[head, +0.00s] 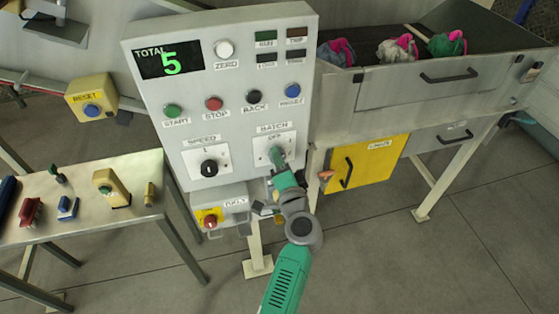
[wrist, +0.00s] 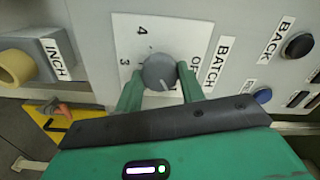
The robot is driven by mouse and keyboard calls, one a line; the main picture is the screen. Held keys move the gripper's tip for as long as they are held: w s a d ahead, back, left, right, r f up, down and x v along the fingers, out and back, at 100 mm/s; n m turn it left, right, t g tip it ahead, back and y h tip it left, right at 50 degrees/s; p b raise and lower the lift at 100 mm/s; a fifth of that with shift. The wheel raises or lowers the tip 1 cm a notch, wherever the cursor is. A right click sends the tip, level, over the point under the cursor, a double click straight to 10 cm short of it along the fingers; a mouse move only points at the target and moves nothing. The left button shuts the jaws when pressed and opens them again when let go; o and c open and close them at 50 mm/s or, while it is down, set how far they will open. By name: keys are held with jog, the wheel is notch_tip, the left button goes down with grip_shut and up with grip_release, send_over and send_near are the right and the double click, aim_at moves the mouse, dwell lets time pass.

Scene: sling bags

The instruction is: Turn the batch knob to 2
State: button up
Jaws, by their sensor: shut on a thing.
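The batch knob (wrist: 159,72) is a grey round knob on a white dial plate (wrist: 135,35) in the wrist view. My gripper (wrist: 160,88) has its two green fingers closed on the knob, one on each side. The dial's 3, 4 and part of OFF show; the 1 and 2 are not visible. In the head view, my gripper (head: 278,164) covers most of the knob on the BATCH dial (head: 262,147).
The speed knob (head: 209,168) sits left of the batch dial. Several push buttons and a display reading 5 (head: 168,61) are above. A red-knobbed switch (head: 210,221) on yellow is below left.

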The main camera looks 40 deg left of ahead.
jog(key=m+p, duration=0.4)
jog(key=m, duration=0.8)
jog(key=shift+m, duration=0.3)
dwell(0.4)
jog(key=o, duration=1)
jog(key=shift+c, duration=0.2)
jog(key=p+v, duration=0.1)
jog(key=v, duration=0.7)
